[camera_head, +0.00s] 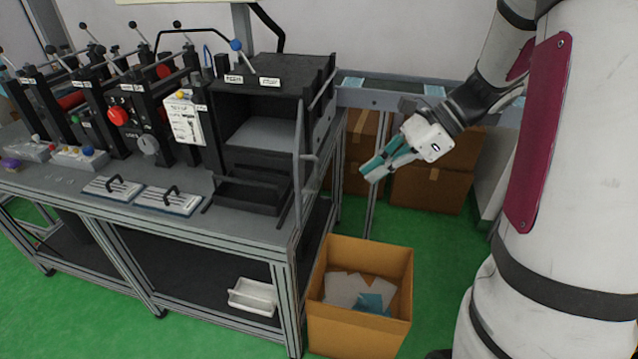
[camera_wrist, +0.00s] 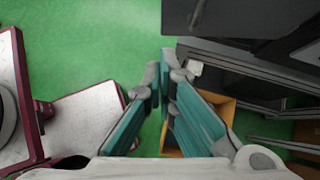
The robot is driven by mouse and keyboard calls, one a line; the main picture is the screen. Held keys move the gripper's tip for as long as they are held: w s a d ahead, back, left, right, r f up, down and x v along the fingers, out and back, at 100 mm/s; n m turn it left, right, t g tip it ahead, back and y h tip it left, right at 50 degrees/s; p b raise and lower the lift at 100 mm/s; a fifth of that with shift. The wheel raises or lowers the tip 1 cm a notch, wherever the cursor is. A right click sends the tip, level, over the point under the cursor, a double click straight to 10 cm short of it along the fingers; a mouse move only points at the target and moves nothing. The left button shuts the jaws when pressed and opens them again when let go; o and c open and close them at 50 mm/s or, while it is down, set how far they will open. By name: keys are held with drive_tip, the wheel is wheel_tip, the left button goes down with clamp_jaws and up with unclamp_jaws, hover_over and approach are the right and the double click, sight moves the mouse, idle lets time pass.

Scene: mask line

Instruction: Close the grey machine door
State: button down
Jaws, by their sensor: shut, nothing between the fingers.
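The grey machine door (camera_head: 300,165) stands open at the right front of the black machine (camera_head: 275,90). I see it nearly edge-on, sticking out toward the camera, with a small handle on its right face. The machine's front opening (camera_head: 262,135) is uncovered. My gripper (camera_head: 370,172), with teal fingers, is shut and empty. It hangs to the right of the door, apart from it, beyond the bench's right end. In the wrist view my gripper (camera_wrist: 163,75) points over green floor, with dark machine parts at the upper right; I cannot tell which is the door.
An open cardboard box (camera_head: 335,330) with white and teal pieces stands on the floor below my gripper. Closed cartons (camera_head: 430,188) are stacked behind it, under a conveyor rail (camera_head: 365,97). The bench (camera_head: 150,222) holds more machinery to the left. Green floor is clear between carton and box.

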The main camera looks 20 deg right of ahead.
drive_tip(key=a+r+p+x, duration=0.1)
drive_tip(key=r+x, duration=0.1)
drive_tip(key=x, duration=1)
drive_tip(key=shift+w+a+f, duration=0.25)
drive_tip(key=shift+w+a, duration=0.25)
drive_tip(key=shift+a, duration=0.15)
